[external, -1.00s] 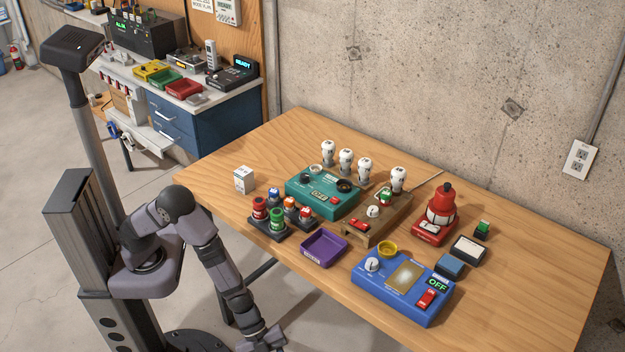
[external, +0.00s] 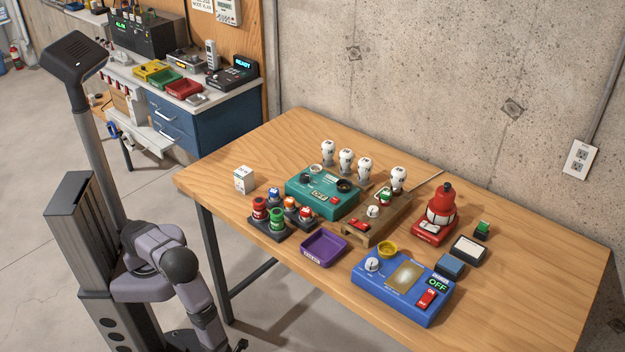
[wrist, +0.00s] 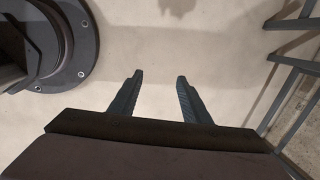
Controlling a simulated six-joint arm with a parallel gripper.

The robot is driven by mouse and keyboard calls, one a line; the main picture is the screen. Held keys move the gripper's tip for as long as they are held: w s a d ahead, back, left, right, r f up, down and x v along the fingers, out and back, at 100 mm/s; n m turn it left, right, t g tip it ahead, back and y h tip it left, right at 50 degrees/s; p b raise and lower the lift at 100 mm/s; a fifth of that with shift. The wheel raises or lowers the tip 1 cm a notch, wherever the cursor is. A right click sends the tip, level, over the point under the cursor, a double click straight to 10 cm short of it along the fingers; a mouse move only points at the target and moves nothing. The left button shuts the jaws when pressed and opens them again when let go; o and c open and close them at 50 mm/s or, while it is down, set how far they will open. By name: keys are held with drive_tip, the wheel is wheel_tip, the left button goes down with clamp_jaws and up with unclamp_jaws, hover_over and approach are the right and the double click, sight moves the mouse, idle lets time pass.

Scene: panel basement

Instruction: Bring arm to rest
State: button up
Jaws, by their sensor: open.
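My gripper (wrist: 158,90) shows in the wrist view with its two fingers apart and nothing between them. It points down over the bare floor, with my round base at the upper left. In the external view my arm hangs low at the left, in front of the table's near left side. Only a dark tip of the gripper (external: 239,346) shows at the bottom edge there; the rest is hidden or out of frame.
The wooden table (external: 520,280) holds a blue panel (external: 400,290), a purple tray (external: 322,248), a teal box (external: 322,190) and a red lamp device (external: 436,215). Table legs (wrist: 297,65) stand right of the gripper in the wrist view. Floor between is clear.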

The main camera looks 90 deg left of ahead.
drive_tip(key=w+a+r+n+y, duration=0.1)
drive_tip(key=w+a+r+n, duration=0.3)
drive_tip(key=a+r+n, duration=0.35)
drive_tip(key=w+a+r+n+y, duration=0.1)
drive_tip(key=w+a+r+n, duration=0.3)
drive_tip(key=a+r, duration=0.5)
drive_tip(key=s+a+r+n, duration=0.4)
drive_tip(key=a+n, duration=0.1)
drive_tip(key=a, duration=0.2)
drive_tip(key=s+a+r+n+g+h, duration=0.1)
drive_tip(key=s+a+r+n, duration=0.1)
drive_tip(key=s+r+n, duration=0.25)
drive_tip(key=s+a+r+n+g+h, duration=0.1)
drive_tip(key=s+a+r+n, duration=0.2)
drive_tip(key=s+n, duration=0.25)
wheel_tip(320, 180, up, 19)
drive_tip(key=p, duration=2)
drive_tip(key=shift+d+f+m, duration=0.15)
drive_tip(key=shift+d+m, duration=0.05)
drive_tip(key=shift+m, duration=0.15)
